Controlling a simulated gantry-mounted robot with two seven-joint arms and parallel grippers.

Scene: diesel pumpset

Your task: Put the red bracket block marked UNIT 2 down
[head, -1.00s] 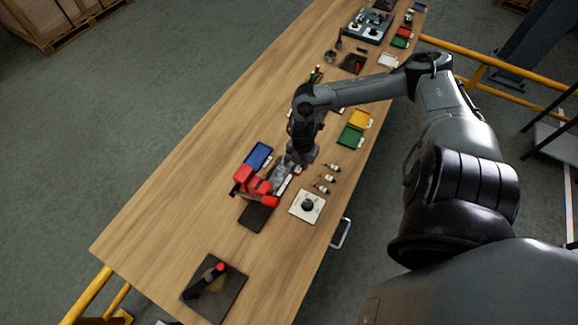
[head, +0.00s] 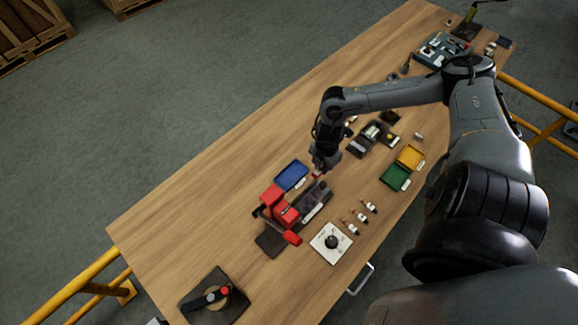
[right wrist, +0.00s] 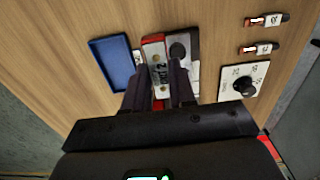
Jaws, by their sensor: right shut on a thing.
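My right gripper (head: 318,172) is shut on the red bracket block, which shows as a small red patch (head: 316,176) at the fingertips in the head view. In the right wrist view the block (right wrist: 153,48) sits between the two fingers (right wrist: 159,72), its pale label reading UNIT 2. The fingers cover part of it. The gripper is beside the blue tray (head: 291,176) and near the far end of a dark fixture (head: 313,203). I cannot tell whether the block touches anything below. My left gripper is not in view.
A red machine (head: 273,200) stands at the fixture's near end. A white plate with a black knob (head: 331,243) and several small bottles lie to its right. Green (head: 395,177) and yellow (head: 410,156) trays lie farther right.

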